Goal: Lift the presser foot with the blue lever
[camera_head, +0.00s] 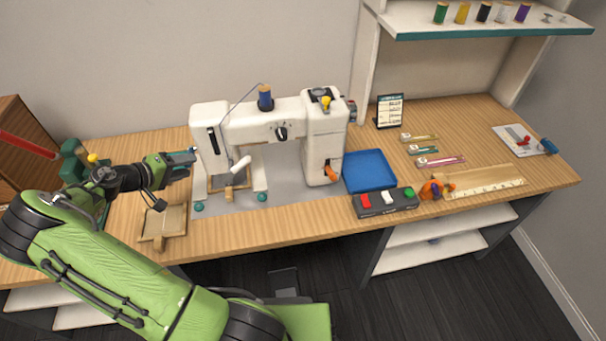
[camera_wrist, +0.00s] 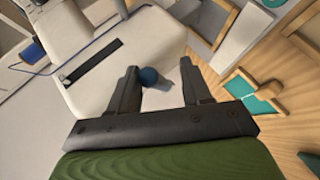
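The white sewing machine (camera_head: 270,125) stands on the wooden table, with its head end at the left. A round blue knob, which looks like the end of the blue lever (camera_wrist: 148,76), shows against the white machine in the wrist view. It lies between the fingertips in that picture; whether it is within their reach I cannot tell. In the head view my gripper (camera_head: 193,157) is just left of the machine head and level with it. My gripper (camera_wrist: 160,78) has its fingers apart, with nothing visibly held. The presser foot area (camera_head: 229,193) is small and unclear.
A small wooden tray (camera_head: 173,221) sits left of the machine. A green stand (camera_head: 72,160) is behind my arm.

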